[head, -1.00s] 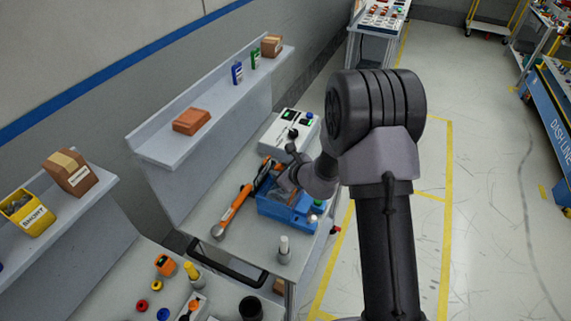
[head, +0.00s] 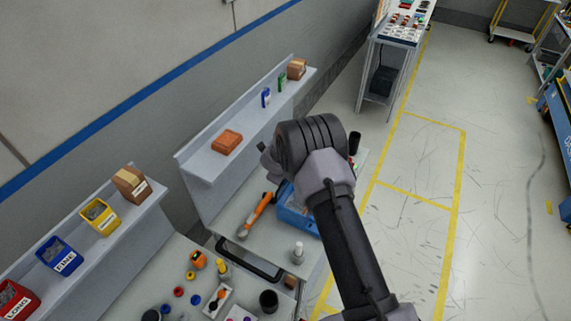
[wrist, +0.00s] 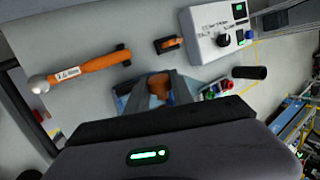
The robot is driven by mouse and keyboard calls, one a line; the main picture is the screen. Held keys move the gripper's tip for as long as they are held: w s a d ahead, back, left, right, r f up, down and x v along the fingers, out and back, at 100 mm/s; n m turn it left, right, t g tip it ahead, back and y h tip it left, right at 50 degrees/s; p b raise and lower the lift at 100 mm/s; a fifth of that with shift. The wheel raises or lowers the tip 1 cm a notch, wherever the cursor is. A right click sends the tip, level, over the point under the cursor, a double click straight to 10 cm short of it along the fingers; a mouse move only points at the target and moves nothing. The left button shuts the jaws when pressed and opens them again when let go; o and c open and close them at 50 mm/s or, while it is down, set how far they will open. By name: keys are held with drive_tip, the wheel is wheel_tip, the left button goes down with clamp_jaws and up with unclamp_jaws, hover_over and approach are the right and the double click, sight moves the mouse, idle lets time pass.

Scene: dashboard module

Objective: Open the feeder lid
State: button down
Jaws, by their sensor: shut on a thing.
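The blue feeder (head: 293,212) stands on the grey bench, largely hidden behind my arm in the head view. In the wrist view a little of its blue body (wrist: 124,88) shows beside my fingers. My gripper (wrist: 160,90) is shut on an orange part (wrist: 158,84) at the feeder, which looks like the handle of the feeder lid. The lid itself is mostly hidden by my fingers and wrist, so I cannot tell its angle. In the head view my arm hides the fingertips.
An orange-handled hammer (wrist: 85,66) lies beside the feeder. A white control box (wrist: 218,30) with a black knob stands behind it. A small orange-and-black item (wrist: 168,43) lies between them. A shelf (head: 215,160) runs along the wall side.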

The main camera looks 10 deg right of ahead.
drive_tip(key=shift+p, duration=0.6)
drive_tip(key=shift+f, duration=0.1)
drive_tip(key=c, duration=1.1)
unclamp_jaws()
drive_tip(key=shift+a, duration=0.1)
drive_tip(key=p+v, duration=0.1)
drive_tip(key=v, duration=1.6)
drive_tip(key=shift+a+r, duration=0.15)
drive_tip(key=shift+r, duration=0.05)
